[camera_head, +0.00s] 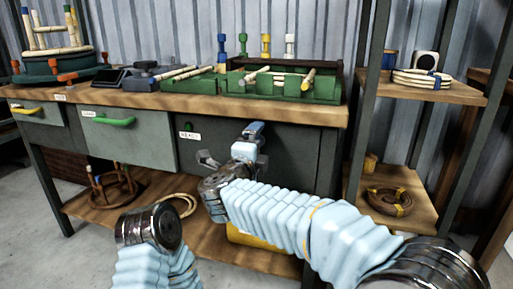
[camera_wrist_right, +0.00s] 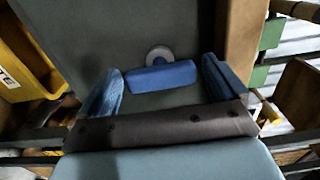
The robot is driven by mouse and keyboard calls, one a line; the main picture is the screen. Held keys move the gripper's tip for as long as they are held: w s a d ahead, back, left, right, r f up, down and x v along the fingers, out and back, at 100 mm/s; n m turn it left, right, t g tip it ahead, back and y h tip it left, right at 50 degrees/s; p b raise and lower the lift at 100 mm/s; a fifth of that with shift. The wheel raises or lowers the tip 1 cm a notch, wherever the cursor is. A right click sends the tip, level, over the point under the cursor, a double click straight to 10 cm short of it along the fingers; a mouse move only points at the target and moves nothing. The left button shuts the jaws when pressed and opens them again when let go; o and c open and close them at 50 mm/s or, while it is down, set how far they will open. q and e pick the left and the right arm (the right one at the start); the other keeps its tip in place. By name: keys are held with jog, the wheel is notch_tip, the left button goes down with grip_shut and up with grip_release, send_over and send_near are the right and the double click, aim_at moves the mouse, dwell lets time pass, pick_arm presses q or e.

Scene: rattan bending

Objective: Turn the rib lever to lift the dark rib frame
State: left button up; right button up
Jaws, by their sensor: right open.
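The rib lever (camera_wrist_right: 160,76) is a blue bar on a round grey mount on the dark bench panel, seen in the right wrist view. My right gripper (camera_wrist_right: 163,68) is open, with one blue finger on each side of the lever; I cannot tell whether either touches it. In the head view my right gripper (camera_head: 252,134) is in front of the bench's panel and hides the lever or blends with it. A dark frame (camera_head: 332,72), likely the rib frame, shows behind the green blocks on the bench top. My left gripper is out of view; only its arm shows at the bottom.
The wooden bench top (camera_head: 225,97) overhangs the panel. A drawer (camera_head: 135,143) with a green handle is to the left. A rack post (camera_head: 368,110) stands to the right. A yellow bin (camera_wrist_right: 25,65) is at the left of the wrist view.

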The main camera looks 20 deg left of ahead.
jog(key=s, duration=1.3)
jog(key=shift+s+a, duration=0.25)
jog(key=shift+s, duration=0.05)
